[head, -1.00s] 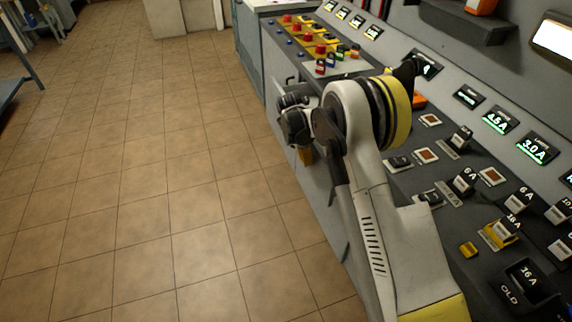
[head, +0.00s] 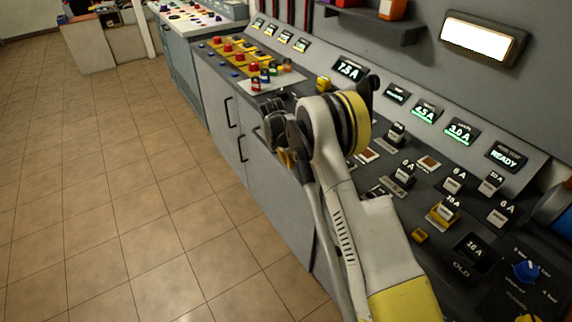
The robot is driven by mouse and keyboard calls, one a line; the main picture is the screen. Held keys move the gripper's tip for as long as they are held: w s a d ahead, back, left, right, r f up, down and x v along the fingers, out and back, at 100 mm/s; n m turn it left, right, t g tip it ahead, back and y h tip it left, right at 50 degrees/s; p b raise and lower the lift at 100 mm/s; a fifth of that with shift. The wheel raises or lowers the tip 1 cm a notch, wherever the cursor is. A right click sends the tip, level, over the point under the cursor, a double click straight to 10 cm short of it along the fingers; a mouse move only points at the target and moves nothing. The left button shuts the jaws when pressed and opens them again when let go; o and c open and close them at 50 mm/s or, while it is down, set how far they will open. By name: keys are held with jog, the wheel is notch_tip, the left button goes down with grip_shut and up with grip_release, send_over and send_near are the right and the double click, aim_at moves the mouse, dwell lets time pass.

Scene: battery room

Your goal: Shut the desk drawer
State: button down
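The grey desk (head: 275,200) runs along the right side, with a dark sloping control top. Its front has two dark vertical handles, a left handle (head: 230,112) and a right handle (head: 242,146). The panels that bear them look flush with the front. I see no drawer clearly standing out; part of the front is hidden behind my arm. My gripper (head: 285,158) is folded beside my arm, over the desk's front edge, small and dark. Its fingers are too unclear to tell whether they are open or shut.
Fuse holders, switches and lit displays (head: 460,131) cover the desk top. A dark wall shelf (head: 370,27) holds orange items above it. A blue-grey cabinet (head: 180,75) stands beyond the desk. The tiled floor (head: 110,200) to the left is clear.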

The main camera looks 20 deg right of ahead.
jog(key=shift+a, duration=0.15)
jog(key=s+a+r+p, duration=0.1)
jog(key=a+r+p, duration=0.2)
jog(key=a+r, duration=0.3)
notch_tip(320, 180, up, 4)
jog(key=shift+s+f+p, duration=0.1)
jog(key=shift+s+p, duration=0.25)
jog(key=shift+s, duration=0.05)
